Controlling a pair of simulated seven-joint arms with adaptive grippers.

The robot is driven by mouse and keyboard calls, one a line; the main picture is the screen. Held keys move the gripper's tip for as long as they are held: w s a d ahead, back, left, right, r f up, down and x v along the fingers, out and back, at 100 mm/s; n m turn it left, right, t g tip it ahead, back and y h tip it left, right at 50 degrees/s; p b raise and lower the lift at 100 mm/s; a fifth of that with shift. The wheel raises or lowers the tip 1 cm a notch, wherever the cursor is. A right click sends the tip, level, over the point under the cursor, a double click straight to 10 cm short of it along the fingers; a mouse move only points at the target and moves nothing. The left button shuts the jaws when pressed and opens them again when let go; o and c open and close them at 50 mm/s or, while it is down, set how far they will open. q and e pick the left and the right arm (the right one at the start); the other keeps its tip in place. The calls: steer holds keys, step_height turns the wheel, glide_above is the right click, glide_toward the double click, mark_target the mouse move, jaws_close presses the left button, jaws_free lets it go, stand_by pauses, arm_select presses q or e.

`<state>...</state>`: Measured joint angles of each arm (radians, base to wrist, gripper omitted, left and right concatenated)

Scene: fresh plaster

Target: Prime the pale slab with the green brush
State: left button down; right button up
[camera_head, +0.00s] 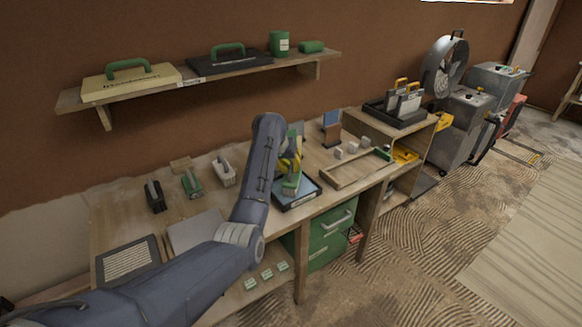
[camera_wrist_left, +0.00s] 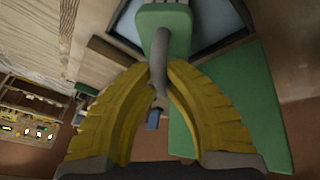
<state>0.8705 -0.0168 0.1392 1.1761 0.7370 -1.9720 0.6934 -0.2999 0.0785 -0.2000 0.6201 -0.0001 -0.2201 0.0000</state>
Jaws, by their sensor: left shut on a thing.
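My left gripper (camera_head: 290,160), with yellow fingers, is shut on the handle of the green brush (camera_head: 291,185). In the left wrist view the fingers (camera_wrist_left: 157,95) close around the brush's thin grey handle, and the green head of the brush (camera_wrist_left: 163,28) points to the top. The brush is at a dark-rimmed tray (camera_head: 312,194) on the bench; I cannot tell whether the bristles touch inside it. The pale slab (camera_head: 195,230) lies flat on the bench to the left, its right side partly behind my left arm. My right gripper is not in view.
Three brush-like or block tools, dark (camera_head: 155,196), green (camera_head: 192,184) and white (camera_head: 224,170), stand behind the slab. A dark-framed ribbed panel (camera_head: 128,262) lies front left. A wooden tray (camera_head: 345,179) is to the right. A shelf (camera_head: 215,83) hangs above.

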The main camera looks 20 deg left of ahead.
arm_select(q)
steer(key=shift+f, duration=0.45)
stand_by(0.9)
steer(key=shift+r, duration=3.5)
